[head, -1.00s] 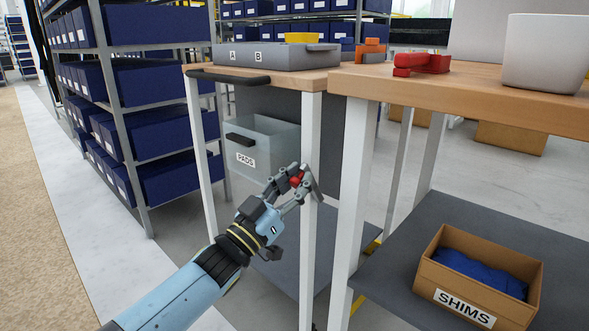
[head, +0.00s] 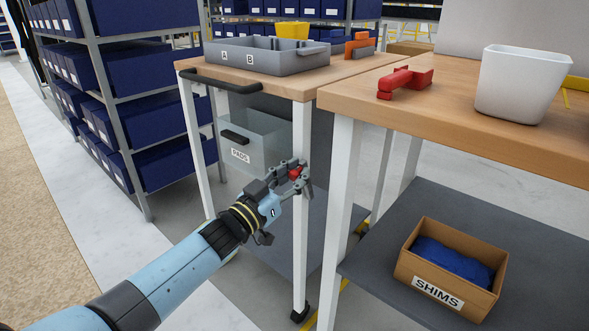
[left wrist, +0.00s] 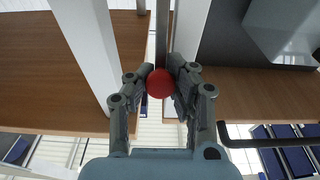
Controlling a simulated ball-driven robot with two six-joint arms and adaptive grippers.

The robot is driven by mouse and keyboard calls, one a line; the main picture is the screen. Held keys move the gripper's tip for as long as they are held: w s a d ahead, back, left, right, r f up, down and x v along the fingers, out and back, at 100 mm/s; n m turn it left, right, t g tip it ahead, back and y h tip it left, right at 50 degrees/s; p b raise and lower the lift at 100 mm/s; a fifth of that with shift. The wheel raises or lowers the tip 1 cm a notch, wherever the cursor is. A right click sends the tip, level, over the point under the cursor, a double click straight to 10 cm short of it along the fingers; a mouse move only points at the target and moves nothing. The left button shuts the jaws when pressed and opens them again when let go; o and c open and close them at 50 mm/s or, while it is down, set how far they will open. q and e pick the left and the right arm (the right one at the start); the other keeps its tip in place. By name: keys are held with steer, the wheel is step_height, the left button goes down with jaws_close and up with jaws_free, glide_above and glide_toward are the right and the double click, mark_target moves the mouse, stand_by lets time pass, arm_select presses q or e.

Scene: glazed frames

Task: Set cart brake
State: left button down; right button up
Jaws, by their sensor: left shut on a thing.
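The cart (head: 285,86) has a wooden top, a black handle (head: 215,83), white legs and a black caster (head: 300,312) at its near leg. A small red round knob (head: 295,174) is beside that leg. My left gripper (head: 298,170) is shut on the knob, with its fingers on either side. In the left wrist view the red knob (left wrist: 160,83) shows between the fingers, in front of a narrow grey bar (left wrist: 162,30). How the knob joins the cart is hidden by my fingers. My right gripper is not in view.
A grey tray marked A and B (head: 255,65) sits on the cart, with a clear PADS bin (head: 262,142) below. A workbench (head: 430,120) stands close on the right, holding a red clamp-like tool (head: 405,82), a white bin (head: 520,88) and, below, a SHIMS box (head: 445,290). Shelving stands left.

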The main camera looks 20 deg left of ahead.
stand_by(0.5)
arm_select(q)
steer(key=c, duration=1.1)
jaws_free()
steer(key=shift+o, duration=0.2)
steer(key=v, duration=1.2)
steer(key=shift+r, duration=0.1)
